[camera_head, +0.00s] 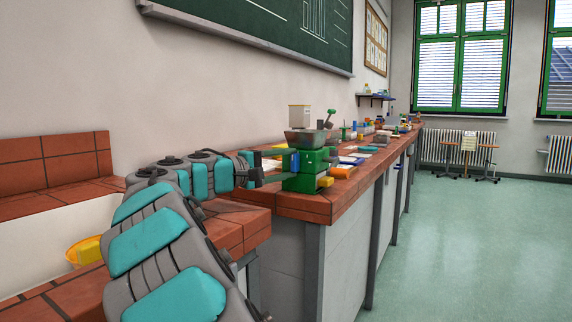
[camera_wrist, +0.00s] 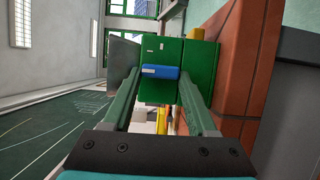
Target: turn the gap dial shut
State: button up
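A green machine (camera_head: 308,178) with a grey hopper (camera_head: 304,139) on top stands at the near end of the tiled bench. In the wrist view its green face (camera_wrist: 165,52) is straight ahead, with a blue bar-shaped dial (camera_wrist: 160,72) on it and small white marks beside it. My gripper (camera_wrist: 158,76) is open, its two green fingers reaching to either side of the blue dial. I cannot tell whether the fingertips touch it. In the head view my gripper (camera_head: 284,167) is at the machine's left side, and the dial is hidden there.
A yellow part (camera_head: 325,182) is at the machine's lower right, and an orange block (camera_head: 342,172) lies beside it. Many small items crowd the bench farther back. A yellow bowl (camera_head: 84,250) is at lower left. The floor (camera_head: 460,240) on the right is clear.

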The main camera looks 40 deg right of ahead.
jog(key=o, duration=0.4)
jog(key=shift+o, duration=0.2)
jog(key=shift+a, duration=0.1)
jog(key=a, duration=0.7)
jog(key=shift+a, duration=0.35)
